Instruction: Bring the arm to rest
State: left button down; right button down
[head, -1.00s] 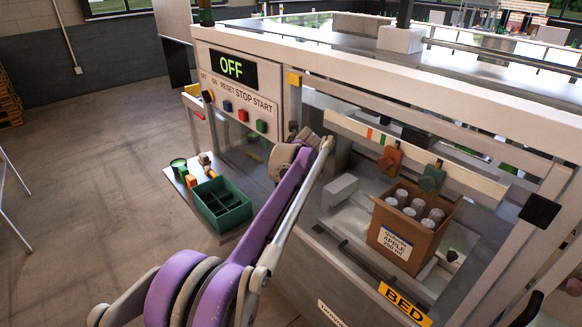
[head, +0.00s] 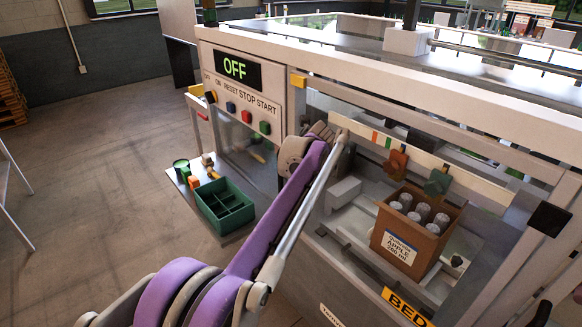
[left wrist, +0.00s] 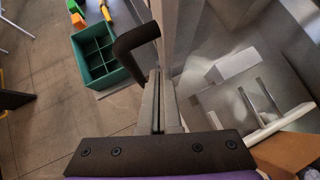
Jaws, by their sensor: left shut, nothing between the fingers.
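My left arm (head: 270,215), purple and grey, reaches from the lower left to the front of the machine. In the head view its far end stands at the corner post beside the panel, and the fingers cannot be made out. In the left wrist view my left gripper (left wrist: 158,82) is shut, its two grey fingers together with nothing between them. A dark bent handle (left wrist: 137,38) is close to the fingertips; I cannot tell whether they touch. My right gripper is not in view.
The machine panel (head: 270,87) reads OFF above several coloured buttons. A green divided tray (head: 222,222) sits on a side shelf at the left. An open carton (head: 400,249) of silver-topped items stands in the machine bay at the right. The floor (head: 90,190) at the left is clear.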

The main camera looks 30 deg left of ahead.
pick_arm(q)
jog(key=s+v, duration=0.1)
jog(key=v, duration=0.6)
jog(key=s+d+f+n+h, duration=0.2)
jog(key=s+d+f+n, duration=0.2)
jog(key=s+f+n, duration=0.3)
jog(key=s+d+f+n+h, duration=0.2)
jog(key=s+d+f+n, duration=0.2)
jog(key=s+f+n, duration=0.4)
jog(key=s+d+f+n+h, duration=0.2)
jog(key=s+f+n, duration=0.6)
jog(key=s, duration=1)
jog(key=d+n, duration=0.2)
jog(key=n, duration=0.1)
jog(key=shift+s+d+n+g, duration=0.2)
jog(key=shift+s+n+g, duration=0.1)
jog(key=shift+s+g, duration=0.1)
